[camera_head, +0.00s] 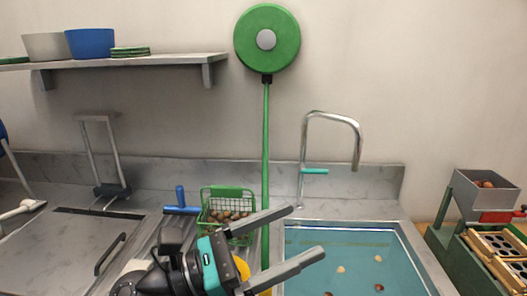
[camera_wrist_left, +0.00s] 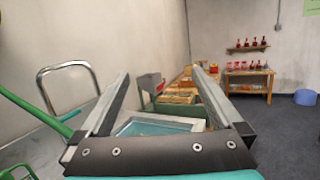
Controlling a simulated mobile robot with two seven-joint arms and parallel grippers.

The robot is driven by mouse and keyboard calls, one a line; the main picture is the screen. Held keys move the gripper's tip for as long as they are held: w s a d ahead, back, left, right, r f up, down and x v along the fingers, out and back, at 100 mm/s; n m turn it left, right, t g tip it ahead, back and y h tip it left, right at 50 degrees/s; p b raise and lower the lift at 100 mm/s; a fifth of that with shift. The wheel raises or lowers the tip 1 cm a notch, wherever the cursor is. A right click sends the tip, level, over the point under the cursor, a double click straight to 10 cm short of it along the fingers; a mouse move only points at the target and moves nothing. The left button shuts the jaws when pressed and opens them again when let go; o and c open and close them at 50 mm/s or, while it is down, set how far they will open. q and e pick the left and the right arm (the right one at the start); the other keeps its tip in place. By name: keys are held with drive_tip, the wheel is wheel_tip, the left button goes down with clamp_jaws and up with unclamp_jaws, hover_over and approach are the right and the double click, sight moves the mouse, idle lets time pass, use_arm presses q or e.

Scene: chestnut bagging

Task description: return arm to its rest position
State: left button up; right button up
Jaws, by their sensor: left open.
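My left gripper (camera_head: 301,238) is open and empty, raised in front of the counter with its fingers pointing right toward the sink. The wrist view shows its two fingers (camera_wrist_left: 160,85) spread wide with nothing between them. My left arm comes in from the lower middle of the head view and hides part of the counter. My right gripper is not in view.
A green basket of chestnuts (camera_head: 222,192) stands just behind my left gripper. The water-filled sink (camera_head: 340,242) with several floating chestnuts lies right, under a tall faucet (camera_head: 304,150). A green hose (camera_head: 265,150) hangs behind. A hopper machine (camera_head: 470,200) stands far right.

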use_arm(q)
drive_tip(key=w+a+n+t+y, duration=0.3)
drive_tip(key=a+n+t+y, duration=0.3)
drive_tip(key=n, duration=0.6)
drive_tip(key=w+a+n+t+y, duration=0.35)
drive_tip(key=n+t, duration=0.35)
drive_tip(key=n, duration=0.4)
drive_tip(key=s+a+f+n+g+y, duration=0.1)
drive_tip(key=a+f+n+g+y, duration=0.1)
drive_tip(key=a+f+n+y, duration=0.45)
drive_tip(key=s+a+f+n+g+y, duration=0.1)
drive_tip(key=a+f+n+g+y, duration=0.2)
drive_tip(key=f+n, duration=0.5)
drive_tip(key=s+f+n+g, duration=1.15)
drive_tip(key=s+f, duration=0.45)
drive_tip(key=s, duration=0.5)
wheel_tip(320, 180, down, 24)
drive_tip(key=s+g+b, duration=0.1)
drive_tip(key=s+b, duration=0.1)
drive_tip(key=s+a+f+g, duration=0.1)
drive_tip(key=s+a+f, duration=0.2)
drive_tip(key=s+f, duration=1.1)
drive_tip(key=shift+s+f+y+b, duration=0.2)
drive_tip(key=shift+s+y+b, duration=0.15)
drive_tip(key=shift+b, duration=0.1)
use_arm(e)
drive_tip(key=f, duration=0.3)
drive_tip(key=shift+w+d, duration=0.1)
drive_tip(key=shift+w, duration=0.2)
